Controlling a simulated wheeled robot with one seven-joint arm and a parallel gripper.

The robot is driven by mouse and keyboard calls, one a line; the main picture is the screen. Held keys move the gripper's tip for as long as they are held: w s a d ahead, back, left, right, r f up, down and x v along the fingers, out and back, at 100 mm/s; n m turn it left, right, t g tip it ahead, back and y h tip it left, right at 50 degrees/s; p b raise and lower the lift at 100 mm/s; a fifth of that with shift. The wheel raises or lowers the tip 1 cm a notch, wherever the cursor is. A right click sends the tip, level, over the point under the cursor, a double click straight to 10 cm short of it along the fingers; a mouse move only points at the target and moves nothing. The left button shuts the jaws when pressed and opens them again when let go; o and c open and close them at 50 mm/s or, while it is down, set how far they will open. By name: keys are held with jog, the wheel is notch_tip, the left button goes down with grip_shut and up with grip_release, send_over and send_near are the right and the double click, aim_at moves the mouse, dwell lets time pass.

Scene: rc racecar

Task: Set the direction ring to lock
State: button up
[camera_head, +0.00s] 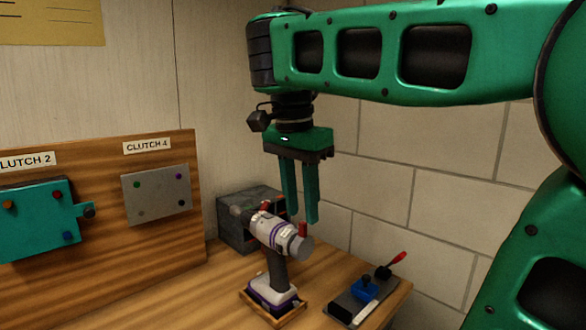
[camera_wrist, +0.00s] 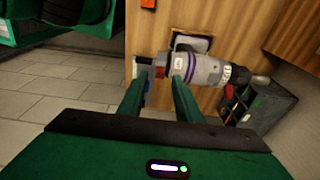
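A white and grey power drill (camera_head: 272,232) with purple bands stands upright on its battery foot in a small wooden holder (camera_head: 285,317) on the bench. Red tabs show near its front (camera_head: 265,205) and rear (camera_head: 303,229). I cannot tell which part is the direction ring. My gripper (camera_head: 302,215) points down just above and behind the drill's rear end, with its green fingers apart.
A dark box (camera_head: 236,236) stands behind the drill. A grey switch panel (camera_head: 345,306) with a blue block and a red-tipped lever (camera_head: 397,259) lies to the right. A wooden board (camera_head: 110,225) labelled Clutch 2 and Clutch 4 stands left. A brick wall (camera_head: 440,180) is behind.

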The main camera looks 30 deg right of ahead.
aim_at(297, 240)
notch_tip(297, 240, up, 8)
jog(key=a, duration=0.1)
dwell(1.2)
dwell(0.3)
jog(key=s+d+f+n, duration=0.3)
jog(key=s+f, duration=0.2)
jog(key=f, duration=0.5)
jog(key=s+d+f+n+y, duration=0.1)
jog(key=s+d+f+n, duration=0.2)
jog(key=f, duration=0.7)
jog(key=s+d+f+n, duration=0.3)
jog(key=s+f, duration=0.3)
jog(key=f, duration=0.5)
jog(key=shift+s+d+y, duration=0.2)
jog(key=shift+s+y, duration=0.15)
jog(key=shift+y, duration=0.05)
jog(key=shift+r, duration=0.1)
jog(key=shift+w+f, duration=0.25)
jog(key=shift+w, duration=0.35)
